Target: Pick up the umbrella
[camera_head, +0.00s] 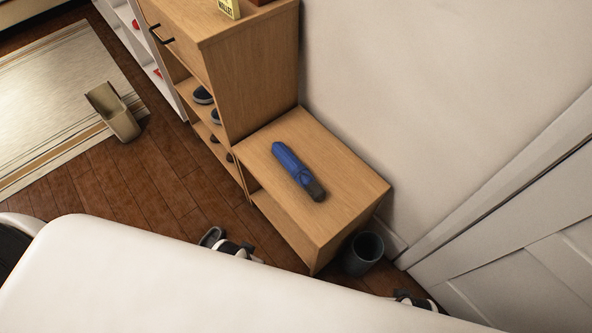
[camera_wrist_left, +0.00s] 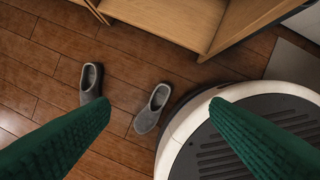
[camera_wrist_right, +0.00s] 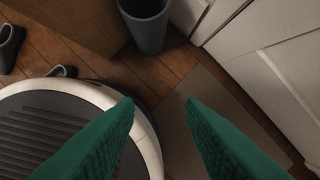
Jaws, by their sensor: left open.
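The folded blue umbrella (camera_head: 292,165) with a dark handle lies on top of the low wooden cabinet (camera_head: 350,180). Its handle end points to the lower right. My left gripper (camera_wrist_left: 160,106) is open and empty, with its green fingers apart above the floor. My right gripper (camera_wrist_right: 160,101) is also open and empty. Both grippers are well away from the umbrella. In the head view my white body hides most of both arms. Neither wrist view shows the umbrella.
A taller wooden shelf (camera_head: 250,75) with shoes adjoins the cabinet. A dark bin (camera_head: 362,252) stands beside the cabinet, near a white door (camera_head: 520,250). Grey slippers (camera_wrist_left: 152,108) lie on the floor.

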